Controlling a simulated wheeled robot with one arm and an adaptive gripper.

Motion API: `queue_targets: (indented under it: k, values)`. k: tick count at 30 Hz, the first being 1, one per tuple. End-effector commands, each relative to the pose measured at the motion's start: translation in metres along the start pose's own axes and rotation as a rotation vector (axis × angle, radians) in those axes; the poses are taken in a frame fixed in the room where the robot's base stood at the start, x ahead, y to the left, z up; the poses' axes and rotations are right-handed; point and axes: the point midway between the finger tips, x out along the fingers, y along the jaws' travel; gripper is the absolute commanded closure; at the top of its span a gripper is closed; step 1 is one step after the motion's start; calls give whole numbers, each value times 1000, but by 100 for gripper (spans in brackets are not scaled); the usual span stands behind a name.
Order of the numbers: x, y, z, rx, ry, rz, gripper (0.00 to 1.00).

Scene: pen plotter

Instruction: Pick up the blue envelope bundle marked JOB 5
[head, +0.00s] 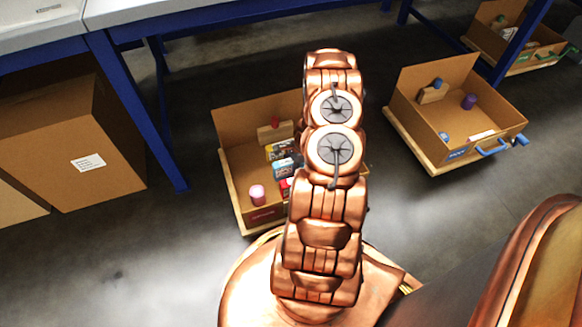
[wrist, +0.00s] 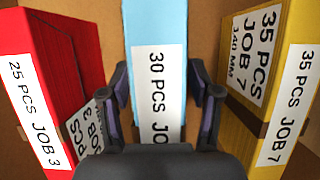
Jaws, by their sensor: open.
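A light blue envelope bundle (wrist: 160,25) stands in the middle of the wrist view. Its white label reads "30 PCS JO", and the rest is hidden behind my gripper, so the job number cannot be read. My gripper (wrist: 160,78) is open, with one finger on each side of the blue bundle. I cannot tell whether the fingers touch it. In the head view the blue bundle (head: 285,166) lies in the near cardboard box, partly hidden by my arm.
A red bundle marked JOB 3 (wrist: 60,60) stands close on the left. A yellow bundle marked JOB 7 (wrist: 297,60) stands close on the right. Another open box (head: 425,83) stands to the right.

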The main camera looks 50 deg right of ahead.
Motion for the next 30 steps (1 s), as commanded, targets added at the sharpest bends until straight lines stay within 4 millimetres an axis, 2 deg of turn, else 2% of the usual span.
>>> queue_targets:
  k: [9, 27, 30]
  values:
    - [1, 0, 0, 0, 0, 0, 38]
    - [1, 0, 0, 0, 0, 0, 99]
    - [1, 0, 0, 0, 0, 0, 100]
